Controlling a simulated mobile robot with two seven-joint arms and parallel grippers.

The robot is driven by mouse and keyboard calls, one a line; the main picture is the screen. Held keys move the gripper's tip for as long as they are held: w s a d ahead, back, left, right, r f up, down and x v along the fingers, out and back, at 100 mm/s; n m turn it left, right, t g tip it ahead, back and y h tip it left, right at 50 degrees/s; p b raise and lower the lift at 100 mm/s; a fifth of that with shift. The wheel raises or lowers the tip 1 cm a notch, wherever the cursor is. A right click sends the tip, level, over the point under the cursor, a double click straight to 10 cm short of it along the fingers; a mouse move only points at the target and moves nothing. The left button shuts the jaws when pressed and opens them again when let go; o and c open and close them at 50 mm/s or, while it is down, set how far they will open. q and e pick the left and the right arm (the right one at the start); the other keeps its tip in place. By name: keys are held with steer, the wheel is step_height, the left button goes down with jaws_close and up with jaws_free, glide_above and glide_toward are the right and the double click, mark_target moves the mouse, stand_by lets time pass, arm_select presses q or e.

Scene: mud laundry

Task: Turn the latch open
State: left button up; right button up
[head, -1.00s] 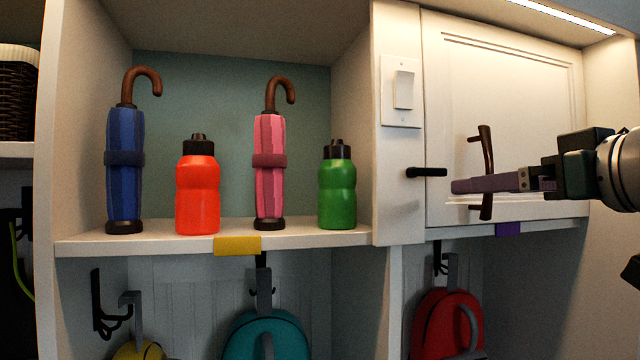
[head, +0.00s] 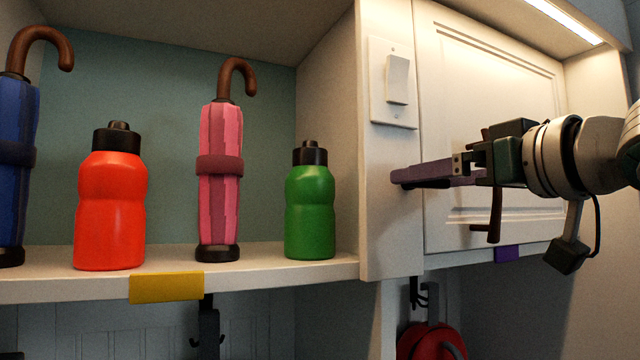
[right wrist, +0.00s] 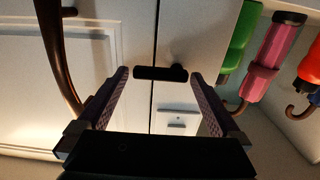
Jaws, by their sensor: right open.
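The latch is a short black bar (right wrist: 160,73) across the seam between the white cabinet door (right wrist: 75,85) and the post beside it. In the right wrist view it lies crosswise to the seam, between and beyond my fingertips, with a small gap at each end. In the head view the latch is mostly hidden behind my right gripper (head: 425,174), whose purple fingers reach in front of it. My right gripper (right wrist: 159,80) is open and empty, with one finger on each side of the latch. My left gripper is not in view.
The door's dark curved handle (head: 495,205) is partly behind my right gripper. A light switch (head: 396,82) is on the post above the latch. On the open shelf stand a green bottle (head: 310,205), a pink umbrella (head: 220,190), a red bottle (head: 110,205) and a blue umbrella (head: 15,180).

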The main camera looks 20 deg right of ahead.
steer(key=shift+s, duration=0.1)
steer(key=shift+c, duration=1.2)
steer(key=c, duration=0.9)
